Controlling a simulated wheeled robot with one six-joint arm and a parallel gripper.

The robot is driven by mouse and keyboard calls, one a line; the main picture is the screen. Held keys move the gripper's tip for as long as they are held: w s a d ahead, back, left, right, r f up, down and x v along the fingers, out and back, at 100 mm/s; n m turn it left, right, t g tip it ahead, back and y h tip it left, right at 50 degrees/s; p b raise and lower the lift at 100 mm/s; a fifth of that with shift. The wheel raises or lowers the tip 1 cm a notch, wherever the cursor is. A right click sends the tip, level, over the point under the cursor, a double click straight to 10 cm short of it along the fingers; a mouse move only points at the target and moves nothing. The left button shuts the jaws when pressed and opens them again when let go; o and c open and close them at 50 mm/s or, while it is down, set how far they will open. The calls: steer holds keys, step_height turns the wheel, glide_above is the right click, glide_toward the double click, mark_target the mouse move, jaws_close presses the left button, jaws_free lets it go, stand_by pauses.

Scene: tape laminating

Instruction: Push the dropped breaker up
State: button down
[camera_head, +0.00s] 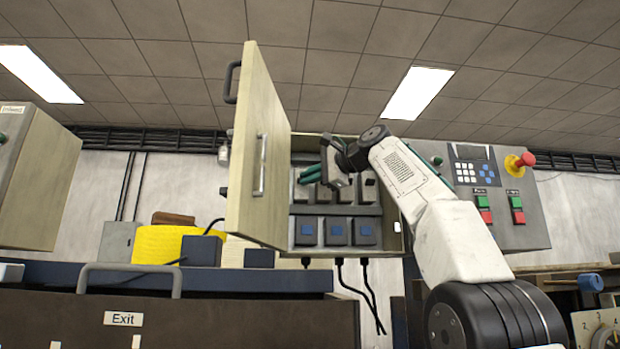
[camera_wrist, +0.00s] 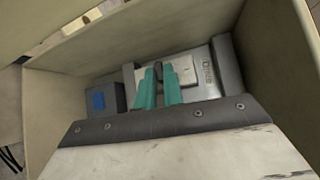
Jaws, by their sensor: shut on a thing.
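My gripper (camera_wrist: 158,85) has two teal fingers, close together with a small dark lever (camera_wrist: 158,68) between their tips. The lever belongs to a grey breaker (camera_wrist: 205,72) inside the open electrical box. In the head view the teal fingers (camera_head: 311,173) reach into the box from the right, at the left part of the upper breaker row. My wrist hides some of that row. Another upper breaker (camera_head: 370,188) shows at the right with a dark lever. Which way the gripped lever is tilted is hard to tell.
The box door (camera_head: 245,160) stands open on the left, with a metal handle. Below the upper row are breakers with blue squares (camera_head: 336,231). The box's side walls (camera_wrist: 280,70) are close around my gripper. A panel with buttons and a red knob (camera_head: 525,160) is at the right.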

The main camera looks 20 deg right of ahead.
steer(key=c, duration=1.8)
jaws_free()
steer(key=shift+s, duration=0.1)
steer(key=v, duration=0.7)
steer(key=shift+s+d, duration=0.25)
